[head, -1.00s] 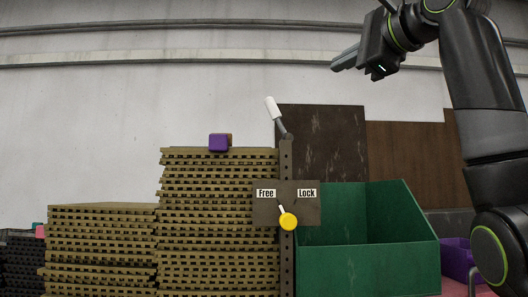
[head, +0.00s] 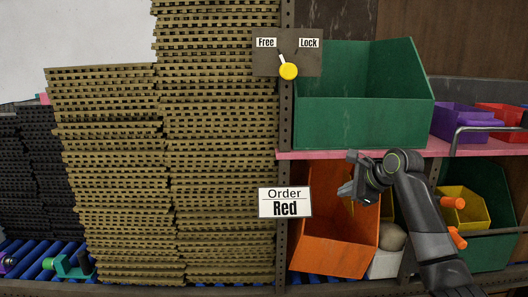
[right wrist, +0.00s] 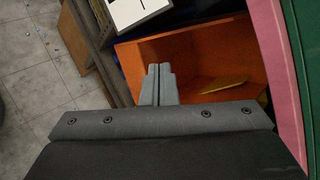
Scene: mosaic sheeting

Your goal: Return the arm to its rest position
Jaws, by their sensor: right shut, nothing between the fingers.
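My right gripper (head: 348,190) is shut and empty in the head view, in front of the orange bin (head: 330,254) on the lower shelf. My right arm comes up from the lower right. In the right wrist view the closed fingers (right wrist: 157,84) point towards the orange bin's opening (right wrist: 215,60), and nothing is between them. I cannot tell how far they are from the bin. A yellow piece lies inside that bin (right wrist: 226,84). My left gripper is not in either view.
A green bin (head: 360,122) stands on the pink shelf (head: 400,153) above my gripper. Tall stacks of tan mosaic sheets (head: 225,150) stand on the left. A Free/Lock plate (head: 300,52) with a yellow knob (head: 288,71) and an "Order Red" sign (head: 285,202) are on the post.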

